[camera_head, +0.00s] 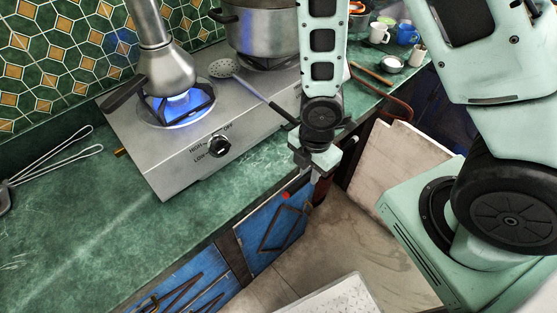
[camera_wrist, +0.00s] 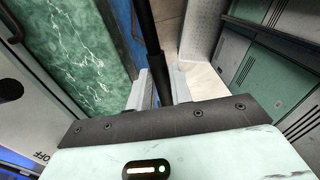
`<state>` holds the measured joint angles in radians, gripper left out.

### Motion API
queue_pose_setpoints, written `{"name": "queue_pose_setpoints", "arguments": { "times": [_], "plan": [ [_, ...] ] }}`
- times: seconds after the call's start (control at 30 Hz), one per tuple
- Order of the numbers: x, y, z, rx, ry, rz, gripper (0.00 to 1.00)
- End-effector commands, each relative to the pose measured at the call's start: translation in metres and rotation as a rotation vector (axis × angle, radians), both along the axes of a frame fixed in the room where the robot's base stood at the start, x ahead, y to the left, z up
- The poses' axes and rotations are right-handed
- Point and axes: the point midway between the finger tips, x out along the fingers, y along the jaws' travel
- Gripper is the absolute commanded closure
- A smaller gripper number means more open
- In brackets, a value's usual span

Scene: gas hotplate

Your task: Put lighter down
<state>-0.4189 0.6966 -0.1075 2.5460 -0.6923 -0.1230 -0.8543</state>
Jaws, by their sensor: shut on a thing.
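My gripper (camera_head: 312,178) hangs in front of the counter's front edge, right of the stove's control knob and below counter height in the picture. In the wrist view my gripper (camera_wrist: 162,90) is shut on a slim black rod, which I take to be the lighter (camera_wrist: 149,30). The rod runs from between the fingers to the top of that view, so its far end is out of sight. In the head view I cannot clearly make out the lighter. The green counter (camera_head: 90,215) has a wide bare area left of the stove.
The gas stove (camera_head: 160,160) has a blue flame lit under a metal pot (camera_head: 165,70). A larger pot (camera_head: 265,30) and a slotted spoon (camera_head: 222,68) are on its right side. Metal utensils (camera_head: 55,160) lie at the left. Mugs (camera_head: 407,35) stand at the back right.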

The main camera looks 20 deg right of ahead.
Motion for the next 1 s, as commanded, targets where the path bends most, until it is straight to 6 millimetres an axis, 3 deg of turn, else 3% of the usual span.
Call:
{"name": "queue_pose_setpoints", "arguments": {
  "times": [0.07,0.47,0.83,1.0],
  "plan": [
    [0.007,0.002,-0.008,0.007,-0.004,-0.008,1.0],
    [0.023,0.003,0.0,-0.008,-0.011,0.002,1.0],
    [0.088,0.025,0.007,-0.007,-0.007,0.004,1.0],
    [0.106,0.031,0.005,-0.008,-0.007,0.006,1.0]
  ]
}}
